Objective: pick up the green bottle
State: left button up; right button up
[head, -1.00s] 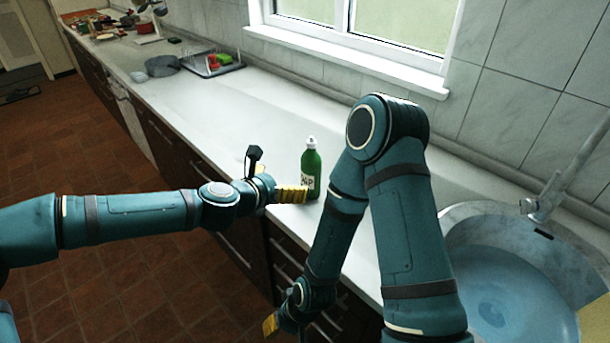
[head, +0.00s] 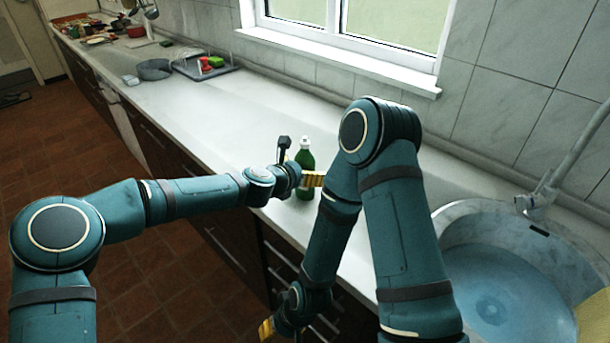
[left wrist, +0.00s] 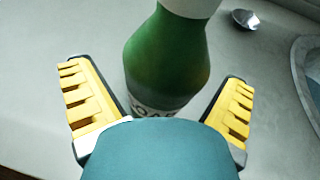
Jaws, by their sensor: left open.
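The green bottle (head: 305,160) stands upright on the counter near its front edge, with a white cap and a pale label. In the left wrist view the bottle (left wrist: 165,62) rises between the two yellow fingers. My left gripper (head: 312,180) is open, its fingers on either side of the bottle; it also shows in the left wrist view (left wrist: 160,105). I cannot tell whether either finger touches the bottle. The bottle's lower part is partly hidden by the gripper. My right gripper (head: 266,328) hangs low in front of the drawers, below the counter; its fingers are small and partly hidden.
The pale counter (head: 215,110) is clear behind and left of the bottle. A round sink (head: 500,290) with a tap (head: 540,195) is at the right. A grey pot (head: 154,69) and a dish rack (head: 205,68) stand farther left. A small metal object (left wrist: 245,18) lies beyond the bottle.

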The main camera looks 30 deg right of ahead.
pick_arm(q)
jog(key=c, duration=1.4)
jog(key=shift+d+r, duration=0.1)
jog(key=shift+r, duration=0.05)
